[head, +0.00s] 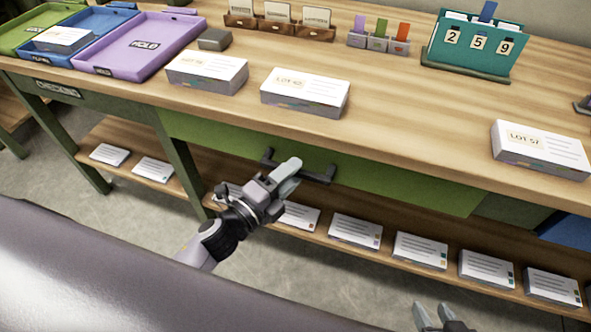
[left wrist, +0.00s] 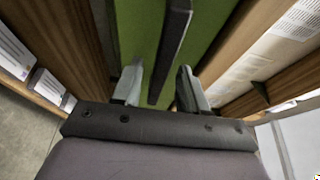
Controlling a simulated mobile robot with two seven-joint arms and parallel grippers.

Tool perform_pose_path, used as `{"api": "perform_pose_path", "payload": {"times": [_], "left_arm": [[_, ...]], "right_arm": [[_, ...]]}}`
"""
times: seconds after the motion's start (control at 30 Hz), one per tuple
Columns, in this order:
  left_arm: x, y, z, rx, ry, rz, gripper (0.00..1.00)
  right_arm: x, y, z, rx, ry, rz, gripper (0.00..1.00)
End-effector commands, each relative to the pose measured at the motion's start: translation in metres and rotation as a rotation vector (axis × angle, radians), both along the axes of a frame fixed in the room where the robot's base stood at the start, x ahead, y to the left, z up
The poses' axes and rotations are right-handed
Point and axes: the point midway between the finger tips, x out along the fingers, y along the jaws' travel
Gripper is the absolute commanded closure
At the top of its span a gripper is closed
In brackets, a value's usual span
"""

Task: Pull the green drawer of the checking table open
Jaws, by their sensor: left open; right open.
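The green drawer (head: 400,183) is in the front of the wooden checking table (head: 400,110), below its top, and looks closed. Its dark bar handle (head: 318,177) runs along the drawer front. My left gripper (head: 288,177) is at the handle in the head view and hides part of it. In the left wrist view, the fingers of my left gripper (left wrist: 158,88) are open, with the handle (left wrist: 172,50) between them and the green drawer front (left wrist: 140,30) beyond. I cannot tell whether a finger touches the handle. My right gripper (head: 440,318) is open at the bottom edge, away from the table.
On the tabletop are paper stacks (head: 305,95), a purple tray (head: 135,45), a blue tray (head: 100,22) and a teal number holder (head: 470,48). A lower shelf (head: 300,236) with several paper stacks runs under the drawer. A blue drawer front (head: 565,230) is at right.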

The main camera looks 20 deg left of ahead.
Motion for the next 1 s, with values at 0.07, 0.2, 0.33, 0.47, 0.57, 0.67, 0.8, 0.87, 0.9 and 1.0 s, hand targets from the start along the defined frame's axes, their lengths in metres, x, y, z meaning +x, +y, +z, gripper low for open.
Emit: {"api": "perform_pose_path", "payload": {"times": [0.07, 0.2, 0.33, 0.47, 0.57, 0.67, 0.8, 0.87, 0.9, 1.0], "left_arm": [[0.008, -0.004, 0.000, -0.001, 0.000, -0.001, 0.57], [0.014, -0.007, 0.000, 0.000, 0.001, 0.000, 0.57], [0.016, -0.007, 0.000, 0.000, 0.001, 0.000, 0.57], [0.016, -0.007, 0.000, 0.000, 0.001, 0.000, 0.57], [0.016, -0.007, 0.000, 0.000, 0.001, 0.000, 0.74], [0.016, -0.007, 0.000, 0.000, 0.001, 0.000, 1.00], [0.015, -0.007, 0.000, 0.000, 0.001, 0.000, 1.00], [0.015, -0.007, 0.000, 0.000, 0.001, 0.000, 1.00], [0.015, -0.007, 0.000, 0.000, 0.001, 0.000, 1.00], [0.015, -0.005, 0.000, 0.000, 0.001, 0.000, 1.00]], "right_arm": [[0.000, 0.000, 0.000, 0.002, -0.001, -0.001, 0.57], [0.000, 0.001, 0.000, 0.003, 0.000, -0.002, 0.57], [0.000, 0.001, 0.000, 0.003, -0.001, -0.003, 0.57], [0.000, 0.001, 0.000, 0.004, -0.001, -0.004, 0.57], [0.000, 0.001, 0.000, 0.004, -0.001, -0.004, 0.57], [0.000, 0.000, 0.000, 0.004, -0.001, -0.004, 0.57], [0.000, 0.000, 0.000, 0.003, -0.001, -0.005, 0.57], [0.000, 0.000, 0.000, 0.003, -0.001, -0.005, 0.57], [0.000, 0.000, 0.000, 0.003, -0.001, -0.005, 0.57], [0.000, 0.000, 0.000, 0.003, 0.000, -0.005, 0.57]]}}
